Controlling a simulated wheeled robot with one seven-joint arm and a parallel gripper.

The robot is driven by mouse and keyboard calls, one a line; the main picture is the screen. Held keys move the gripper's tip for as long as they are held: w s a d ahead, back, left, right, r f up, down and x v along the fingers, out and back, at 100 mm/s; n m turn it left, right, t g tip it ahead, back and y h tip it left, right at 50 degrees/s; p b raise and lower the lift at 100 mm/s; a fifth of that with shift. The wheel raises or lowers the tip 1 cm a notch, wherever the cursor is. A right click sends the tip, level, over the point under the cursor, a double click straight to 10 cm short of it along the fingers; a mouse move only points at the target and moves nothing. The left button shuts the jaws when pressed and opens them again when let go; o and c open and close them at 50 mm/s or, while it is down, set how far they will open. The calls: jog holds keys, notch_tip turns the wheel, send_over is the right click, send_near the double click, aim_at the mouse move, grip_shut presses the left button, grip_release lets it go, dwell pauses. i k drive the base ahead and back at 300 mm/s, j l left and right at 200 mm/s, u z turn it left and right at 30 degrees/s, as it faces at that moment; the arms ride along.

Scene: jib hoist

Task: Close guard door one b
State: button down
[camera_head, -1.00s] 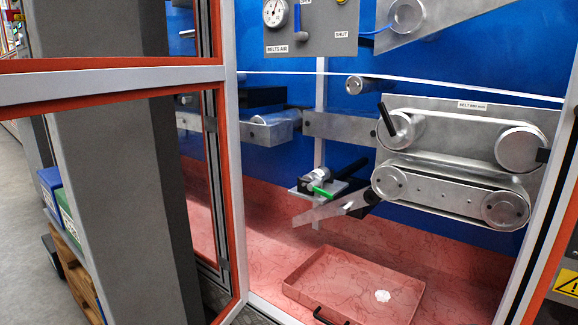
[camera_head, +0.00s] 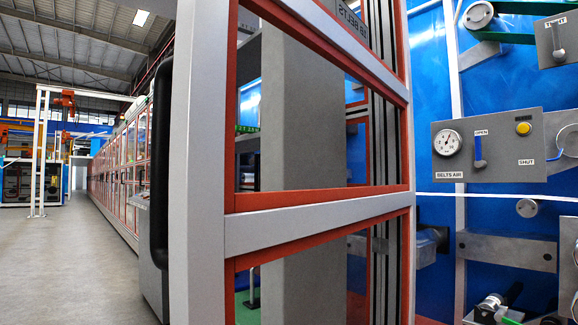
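The guard door (camera_head: 305,228) stands swung open in the middle of the head view, with a grey frame, red inner edging and clear panes. Its label (camera_head: 350,18) near the top reads reversed and ends in BELTS; I cannot read its number surely. A long black bar handle (camera_head: 159,165) runs upright at the door's left, free edge. The door opening is to the right, showing the machine bay (camera_head: 432,85) with its blue back wall. My gripper is not in the frame, so its state and distance from the handle are hidden.
In the bay are a grey panel (camera_head: 490,172) with a gauge marked BELTS AIR, a blue lever and a yellow button. A long row of machine cabinets (camera_head: 115,175) recedes on the left. The floor (camera_head: 60,265) at the left is clear.

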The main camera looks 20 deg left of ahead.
aim_at(204, 233)
jog(key=k+j, duration=0.15)
jog(key=j, duration=0.25)
jog(key=k+j+z, duration=0.15)
jog(key=j, duration=0.25)
jog(key=k+j, duration=0.1)
jog(key=j, duration=0.25)
jog(key=k+j+z, duration=0.15)
jog(key=j, duration=0.25)
jog(key=k+j, duration=0.15)
jog(key=j, duration=0.2)
jog(key=k+j+z, duration=0.15)
jog(key=j, duration=0.2)
